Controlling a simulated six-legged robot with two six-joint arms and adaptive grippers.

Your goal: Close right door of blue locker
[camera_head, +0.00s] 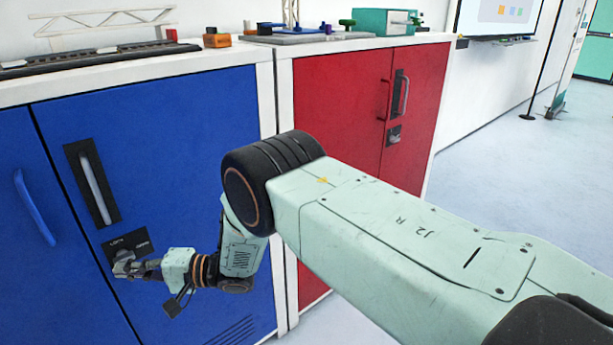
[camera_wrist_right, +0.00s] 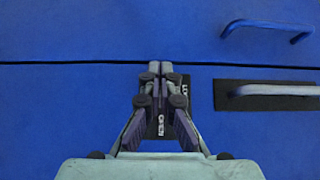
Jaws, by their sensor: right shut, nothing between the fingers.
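The blue locker's right door (camera_head: 185,135) shows in the head view with a dark recessed plate and a pale vertical handle (camera_head: 92,187). It looks flush or nearly flush with the left door (camera_head: 20,200), with a thin dark seam between them. My right gripper (camera_head: 121,264) is shut and empty in front of the right door's seam-side edge, below the handle. In the right wrist view, the fingertips (camera_wrist_right: 160,67) are at the seam (camera_wrist_right: 85,62) over a dark label plate (camera_wrist_right: 175,92). I cannot tell whether they touch the door. My left gripper is out of view.
A red locker (camera_head: 335,105) stands to the right of the blue one. Model crane parts and small blocks (camera_head: 215,38) lie on the white top. My right arm covers part of both lockers. Open floor (camera_head: 500,150) lies to the right.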

